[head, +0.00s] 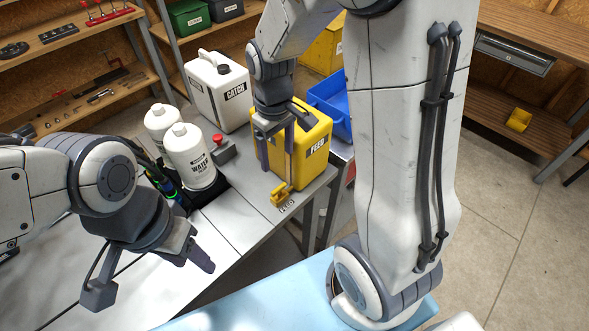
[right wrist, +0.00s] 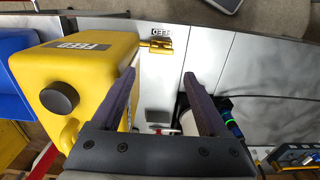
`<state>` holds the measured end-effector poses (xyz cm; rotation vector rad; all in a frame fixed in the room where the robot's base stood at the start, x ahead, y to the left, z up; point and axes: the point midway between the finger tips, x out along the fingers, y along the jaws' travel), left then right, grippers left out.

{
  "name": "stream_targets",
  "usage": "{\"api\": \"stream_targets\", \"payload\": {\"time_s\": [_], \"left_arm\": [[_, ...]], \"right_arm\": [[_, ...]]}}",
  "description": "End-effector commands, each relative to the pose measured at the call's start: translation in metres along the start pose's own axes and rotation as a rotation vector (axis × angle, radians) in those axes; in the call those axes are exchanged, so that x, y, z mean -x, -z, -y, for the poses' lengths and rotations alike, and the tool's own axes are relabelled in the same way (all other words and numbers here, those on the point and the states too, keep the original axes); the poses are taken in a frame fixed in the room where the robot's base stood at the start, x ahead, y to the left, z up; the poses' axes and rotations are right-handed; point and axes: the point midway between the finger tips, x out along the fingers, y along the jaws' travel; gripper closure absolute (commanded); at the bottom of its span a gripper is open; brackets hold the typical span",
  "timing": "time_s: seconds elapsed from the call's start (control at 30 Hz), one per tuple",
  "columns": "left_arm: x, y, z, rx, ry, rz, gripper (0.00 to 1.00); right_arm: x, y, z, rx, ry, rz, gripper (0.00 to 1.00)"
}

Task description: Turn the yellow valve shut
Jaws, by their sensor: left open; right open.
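The yellow valve (head: 281,194) sits on the front corner of the grey bench, beside a FEED label and in front of the yellow FEED jug (head: 312,150). In the right wrist view the valve (right wrist: 158,46) lies beyond the fingertips, a little left of the middle between them. My right gripper (head: 279,154) points down beside the jug, open and empty, above and behind the valve. In the right wrist view the left finger overlaps the jug's edge; I cannot tell whether they touch. My left gripper (head: 203,258) is open and empty, low at the left front, away from the valve.
White WATER bottles (head: 190,157) and a red-button box (head: 221,149) stand left of the jug. A white CATCH jug (head: 217,90) is behind, and a blue bin (head: 332,102) to the right. Bare bench top (head: 232,217) lies left of the valve.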

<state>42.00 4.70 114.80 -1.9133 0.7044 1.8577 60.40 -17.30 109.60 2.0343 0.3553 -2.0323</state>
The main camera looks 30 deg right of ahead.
Motion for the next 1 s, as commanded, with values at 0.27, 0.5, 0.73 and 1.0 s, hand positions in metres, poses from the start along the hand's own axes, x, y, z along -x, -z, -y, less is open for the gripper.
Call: {"api": "stream_targets", "payload": {"time_s": [0.27,0.5,0.73,1.0], "left_arm": [[0.005,0.000,0.000,0.000,0.000,0.001,0.50],[0.011,0.000,-0.001,0.001,0.000,0.000,0.50],[0.014,0.001,-0.001,0.001,0.000,0.000,0.50],[0.014,0.001,-0.001,0.001,0.000,0.000,0.50]], "right_arm": [[-0.045,-0.001,0.004,0.005,0.003,0.010,0.22],[-0.091,-0.001,0.004,0.004,0.003,0.008,0.22],[-0.114,0.000,0.003,0.004,0.001,0.003,0.22],[-0.118,0.001,0.003,0.003,0.000,0.000,0.22]]}}
